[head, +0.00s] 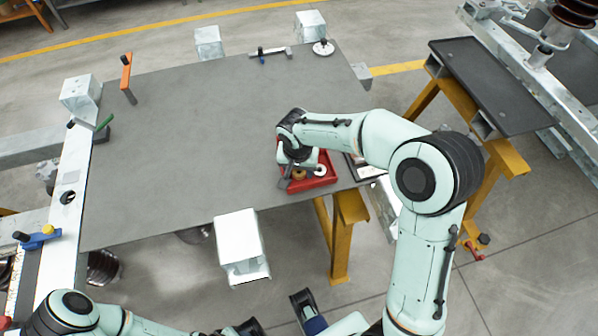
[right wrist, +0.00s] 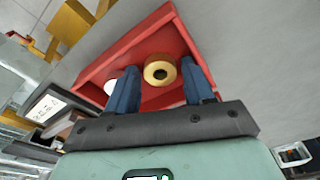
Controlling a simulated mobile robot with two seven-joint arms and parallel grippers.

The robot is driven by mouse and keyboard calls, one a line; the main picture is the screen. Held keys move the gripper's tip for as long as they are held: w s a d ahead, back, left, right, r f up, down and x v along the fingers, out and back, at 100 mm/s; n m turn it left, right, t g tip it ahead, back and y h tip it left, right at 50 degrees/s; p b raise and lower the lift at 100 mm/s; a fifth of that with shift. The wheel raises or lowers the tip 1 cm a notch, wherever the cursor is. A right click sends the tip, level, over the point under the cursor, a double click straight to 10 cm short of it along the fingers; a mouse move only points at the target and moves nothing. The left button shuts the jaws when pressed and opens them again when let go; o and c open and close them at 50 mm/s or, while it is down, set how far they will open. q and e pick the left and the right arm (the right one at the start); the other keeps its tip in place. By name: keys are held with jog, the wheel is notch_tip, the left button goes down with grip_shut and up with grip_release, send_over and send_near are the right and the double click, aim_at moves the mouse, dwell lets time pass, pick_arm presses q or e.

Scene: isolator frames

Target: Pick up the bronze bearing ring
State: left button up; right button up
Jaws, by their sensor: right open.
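In the head view the ring (head: 299,175) shows small and partly covered by my right gripper (head: 291,178) in the same tray (head: 322,182). In the right wrist view my right gripper (right wrist: 158,66) is open, with its two blue fingers on either side of the ring. I cannot tell whether they touch it. Part of my left gripper (head: 312,318) is at the bottom edge of the head view, its fingertips not clear.
A white round part (right wrist: 110,87) sits in the tray beside the ring, partly behind one finger. The tray stands at the near right edge of a grey table (head: 190,130). Metal blocks (head: 240,240) line the table's edges. The table's middle is clear.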

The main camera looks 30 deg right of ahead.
jog(key=shift+c, duration=0.3)
jog(key=c, duration=0.8)
jog(key=shift+r, duration=0.1)
